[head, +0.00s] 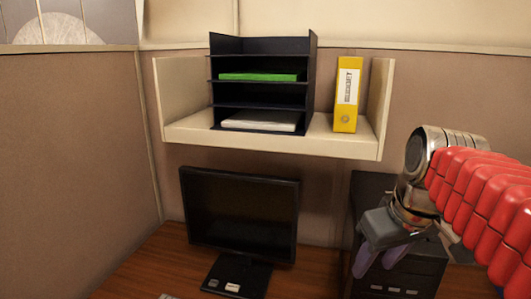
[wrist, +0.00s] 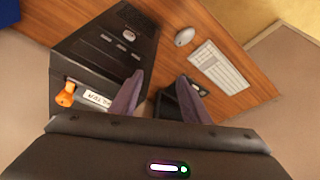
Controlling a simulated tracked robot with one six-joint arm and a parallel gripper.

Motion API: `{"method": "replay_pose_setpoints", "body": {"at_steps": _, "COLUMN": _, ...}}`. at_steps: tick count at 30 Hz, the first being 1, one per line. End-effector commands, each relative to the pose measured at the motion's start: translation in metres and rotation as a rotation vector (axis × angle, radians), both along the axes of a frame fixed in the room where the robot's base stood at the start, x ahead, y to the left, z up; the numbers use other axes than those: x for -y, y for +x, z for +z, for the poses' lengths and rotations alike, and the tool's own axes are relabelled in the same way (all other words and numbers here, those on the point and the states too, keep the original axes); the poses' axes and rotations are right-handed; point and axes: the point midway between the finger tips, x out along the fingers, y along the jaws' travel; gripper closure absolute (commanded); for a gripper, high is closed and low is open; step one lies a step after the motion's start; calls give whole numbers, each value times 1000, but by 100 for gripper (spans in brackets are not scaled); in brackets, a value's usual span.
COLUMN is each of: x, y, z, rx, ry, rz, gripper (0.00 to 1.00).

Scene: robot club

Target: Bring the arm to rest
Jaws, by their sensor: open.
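My gripper (head: 377,257) hangs at the right of the head view, at the end of my red-covered arm, in front of a black cabinet. In the wrist view my gripper (wrist: 155,98) shows two purple-grey fingers spread apart with nothing between them. The fingers point down over the desk area and hold nothing.
A dark monitor (head: 240,215) stands on the wooden desk (head: 150,262). The black cabinet (head: 372,192) is behind my gripper. Above, a shelf (head: 270,142) carries a black paper tray (head: 312,85) and a yellow binder (head: 346,95). A keyboard (wrist: 218,65) and mouse (wrist: 184,37) lie on the desk.

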Motion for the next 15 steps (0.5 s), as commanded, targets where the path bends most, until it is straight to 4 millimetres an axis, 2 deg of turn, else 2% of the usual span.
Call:
{"method": "replay_pose_setpoints", "body": {"at_steps": 6, "x": -22, "y": -38, "z": -36, "rx": 46, "ry": 9, "rz": -90, "gripper": 57}}
{"method": "replay_pose_setpoints", "body": {"at_steps": 15, "x": -41, "y": -83, "z": -93, "rx": 117, "ry": 41, "rz": -202, "gripper": 57}}
